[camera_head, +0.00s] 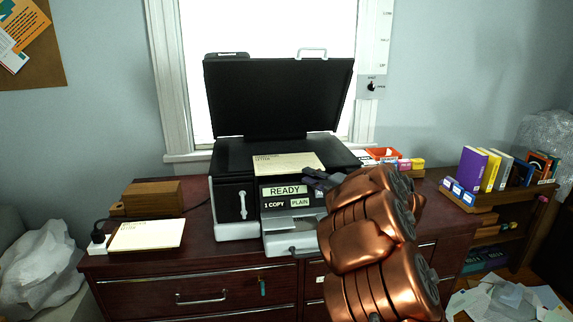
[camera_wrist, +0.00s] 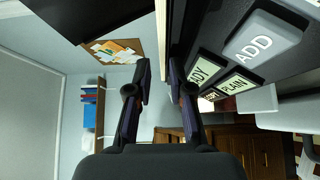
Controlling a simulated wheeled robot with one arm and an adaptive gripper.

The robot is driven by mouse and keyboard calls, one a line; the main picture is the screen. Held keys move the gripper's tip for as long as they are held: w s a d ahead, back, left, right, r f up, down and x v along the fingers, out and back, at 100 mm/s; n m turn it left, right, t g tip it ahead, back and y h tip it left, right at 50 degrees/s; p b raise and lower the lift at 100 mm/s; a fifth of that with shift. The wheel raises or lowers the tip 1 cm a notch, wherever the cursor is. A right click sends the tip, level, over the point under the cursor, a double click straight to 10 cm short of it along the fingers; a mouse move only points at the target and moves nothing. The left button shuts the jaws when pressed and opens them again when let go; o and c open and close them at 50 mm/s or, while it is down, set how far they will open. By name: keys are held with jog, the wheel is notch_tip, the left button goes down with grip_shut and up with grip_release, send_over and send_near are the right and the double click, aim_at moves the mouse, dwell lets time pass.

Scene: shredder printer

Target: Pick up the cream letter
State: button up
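A cream letter (camera_head: 288,163) lies on top of the dark printer (camera_head: 232,158), under its raised lid, with its front edge above the READY panel. A second cream sheet (camera_head: 147,235) lies on the desk at the left. My gripper (camera_head: 314,177) is at the right front corner of the letter on the printer; my copper arm comes in from the lower right. In the wrist view my gripper's fingers (camera_wrist: 160,78) stand apart. A thin pale strip (camera_wrist: 161,35), apparently the letter seen edge-on, runs toward the gap between them. I cannot tell whether either finger touches it.
The raised lid (camera_head: 275,97) stands behind the letter. The panel with the ADD button (camera_wrist: 262,38) is close beside the gripper. A wooden box (camera_head: 152,198) stands at the left, and a rack of books (camera_head: 483,180) at the right.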

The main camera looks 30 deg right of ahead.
aim_at(296, 172)
jog(key=shift+p+x, duration=0.65)
jog(key=shift+x, duration=2)
jog(key=shift+a+f, duration=0.1)
jog(key=shift+f, duration=0.05)
jog(key=shift+c, duration=0.2)
grip_shut()
